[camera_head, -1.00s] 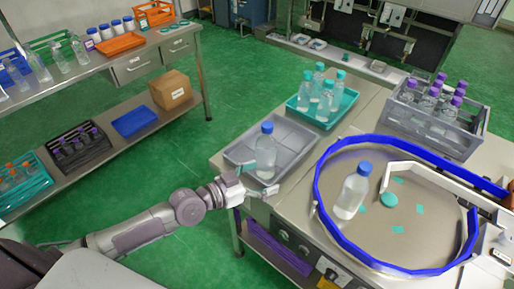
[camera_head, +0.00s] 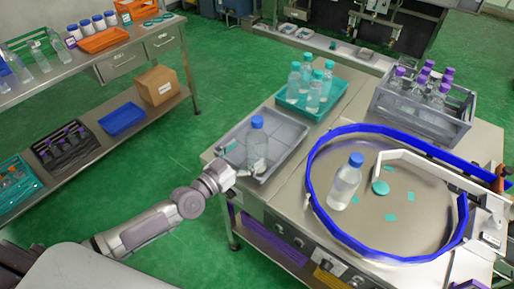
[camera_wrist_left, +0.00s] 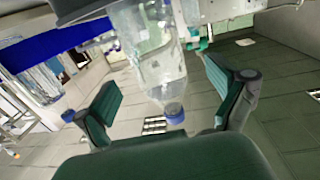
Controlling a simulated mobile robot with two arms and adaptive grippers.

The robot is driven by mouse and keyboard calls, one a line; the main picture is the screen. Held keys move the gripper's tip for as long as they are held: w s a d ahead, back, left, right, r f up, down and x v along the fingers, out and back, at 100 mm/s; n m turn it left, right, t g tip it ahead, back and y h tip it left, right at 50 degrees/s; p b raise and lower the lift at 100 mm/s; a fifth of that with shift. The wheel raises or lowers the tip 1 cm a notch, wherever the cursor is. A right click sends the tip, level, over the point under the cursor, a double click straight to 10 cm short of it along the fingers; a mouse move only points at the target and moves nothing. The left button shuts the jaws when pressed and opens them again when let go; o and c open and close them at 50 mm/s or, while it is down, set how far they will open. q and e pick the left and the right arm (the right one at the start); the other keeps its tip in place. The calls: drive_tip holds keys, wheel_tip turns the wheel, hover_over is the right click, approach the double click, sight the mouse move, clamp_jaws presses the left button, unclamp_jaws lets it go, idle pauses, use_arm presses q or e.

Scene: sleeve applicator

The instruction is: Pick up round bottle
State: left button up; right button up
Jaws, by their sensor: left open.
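A clear round bottle (camera_head: 256,142) with a blue cap stands upright in the grey tray (camera_head: 286,126) at the near left of the bench. My left gripper (camera_head: 244,158) is open at the near side of this bottle, low by its body. In the left wrist view a clear bottle with a blue cap (camera_wrist_left: 150,52) appears cap-down beyond the spread green fingers (camera_wrist_left: 165,108), roughly between them; contact cannot be told. A second blue-capped bottle (camera_head: 344,184) stands on the round turntable to the right. My right gripper is not in view.
A blue guide rail (camera_head: 312,190) rings the turntable. A teal tray (camera_head: 337,108) of teal-capped bottles stands behind the grey tray. A grey crate (camera_head: 452,128) of purple-capped bottles is at the back right. Green floor lies clear left of the bench.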

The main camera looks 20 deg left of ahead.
use_arm(q)
drive_tip(key=x, duration=0.4)
drive_tip(key=shift+w+d+f, duration=0.25)
drive_tip(key=shift+w+f, duration=0.1)
drive_tip(key=shift+s, duration=0.1)
drive_tip(key=shift+r, duration=0.1)
drive_tip(key=shift+c, duration=1.4)
drive_tip(key=c, duration=1.3)
drive_tip(key=shift+c, duration=0.9)
drive_tip(key=shift+r, duration=0.15)
